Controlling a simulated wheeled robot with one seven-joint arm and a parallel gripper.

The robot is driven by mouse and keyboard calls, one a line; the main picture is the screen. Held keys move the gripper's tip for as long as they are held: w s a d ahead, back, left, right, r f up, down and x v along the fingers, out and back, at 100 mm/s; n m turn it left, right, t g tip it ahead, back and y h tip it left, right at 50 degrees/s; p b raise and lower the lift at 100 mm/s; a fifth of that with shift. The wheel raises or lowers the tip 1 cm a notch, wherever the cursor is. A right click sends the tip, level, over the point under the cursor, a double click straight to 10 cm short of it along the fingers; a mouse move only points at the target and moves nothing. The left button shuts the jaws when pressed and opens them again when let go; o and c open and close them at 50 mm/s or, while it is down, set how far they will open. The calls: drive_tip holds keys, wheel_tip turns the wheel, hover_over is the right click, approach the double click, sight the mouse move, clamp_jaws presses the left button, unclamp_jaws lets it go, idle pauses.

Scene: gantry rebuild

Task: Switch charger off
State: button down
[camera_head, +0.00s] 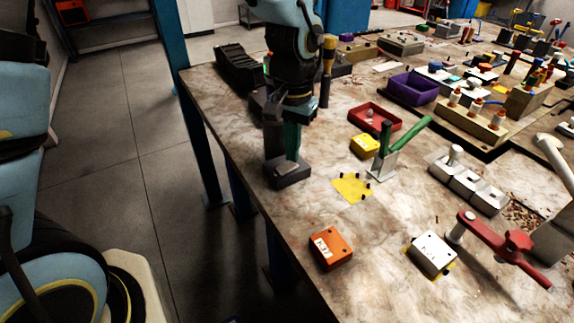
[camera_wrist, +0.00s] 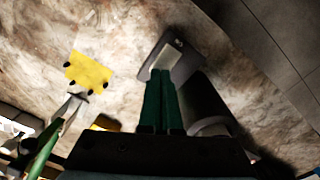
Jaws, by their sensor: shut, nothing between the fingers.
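A dark grey device (camera_head: 289,176), which looks like the charger, sits near the left edge of the workbench. It has a low front base and a dark upright part (camera_head: 271,138) behind. In the wrist view the base of the charger (camera_wrist: 178,44) shows small pale marks, and a dark rounded body (camera_wrist: 205,105) stands beside the fingers. My gripper (camera_head: 291,150) points down over the base with its green fingers shut and empty. In the wrist view the fingertips (camera_wrist: 161,72) overlap a lighter patch on the base. I cannot tell whether they touch it. No switch position can be made out.
A yellow patch with black pegs (camera_head: 352,187), a green-handled clamp (camera_head: 386,150) and a yellow box (camera_head: 364,146) lie right of the charger. A black ribbed rack (camera_head: 238,66) stands behind. An orange box (camera_head: 331,248) is nearer. Bare bench top lies between them.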

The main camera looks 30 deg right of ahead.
drive_tip(key=shift+f+b, duration=0.4)
drive_tip(key=shift+f, duration=0.25)
idle(0.3)
wheel_tip(320, 180, up, 7)
drive_tip(key=p, duration=0.6)
idle(0.6)
